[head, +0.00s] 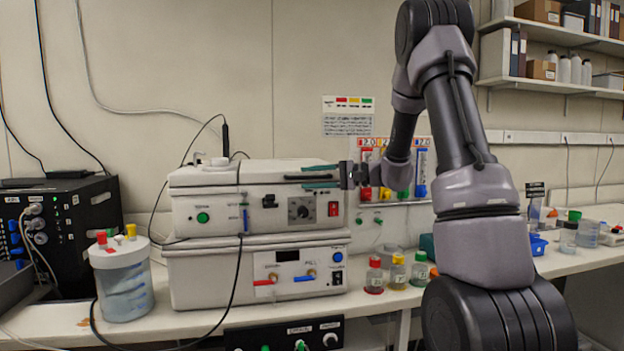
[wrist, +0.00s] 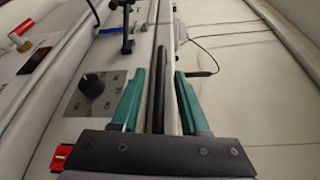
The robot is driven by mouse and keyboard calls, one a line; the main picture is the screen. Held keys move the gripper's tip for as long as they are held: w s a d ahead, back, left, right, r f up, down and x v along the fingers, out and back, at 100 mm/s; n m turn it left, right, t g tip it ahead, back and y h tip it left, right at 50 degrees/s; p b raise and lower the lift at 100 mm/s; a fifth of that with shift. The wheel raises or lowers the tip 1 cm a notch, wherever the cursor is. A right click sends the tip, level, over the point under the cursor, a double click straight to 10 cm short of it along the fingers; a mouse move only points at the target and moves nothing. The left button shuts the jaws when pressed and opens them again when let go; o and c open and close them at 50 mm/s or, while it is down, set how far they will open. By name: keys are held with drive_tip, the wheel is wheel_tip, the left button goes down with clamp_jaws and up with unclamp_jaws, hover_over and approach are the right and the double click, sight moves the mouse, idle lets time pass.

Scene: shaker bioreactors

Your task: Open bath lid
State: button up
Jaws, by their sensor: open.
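The bath (head: 260,212) is the white upper box of a two-box stack on the bench in the head view. Its white lid (head: 215,178) lies flat and looks closed. A dark bar-shaped handle (head: 308,178) runs along the front of the lid near its right end. My gripper (head: 305,177) is at the front right of the bath, with teal fingers pointing left. In the wrist view my gripper (wrist: 159,72) is open, and the dark handle bar (wrist: 158,95) lies between the two fingers. I cannot tell whether either finger touches it.
The bath front has a black knob (wrist: 92,86) and a red switch (head: 333,209). A thin cable hangs over the front. A lidded jar (head: 123,285) stands at left, small bottles (head: 397,274) at right. A rack of coloured tubes (head: 393,170) is behind my gripper.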

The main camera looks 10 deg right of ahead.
clamp_jaws()
idle(1.4)
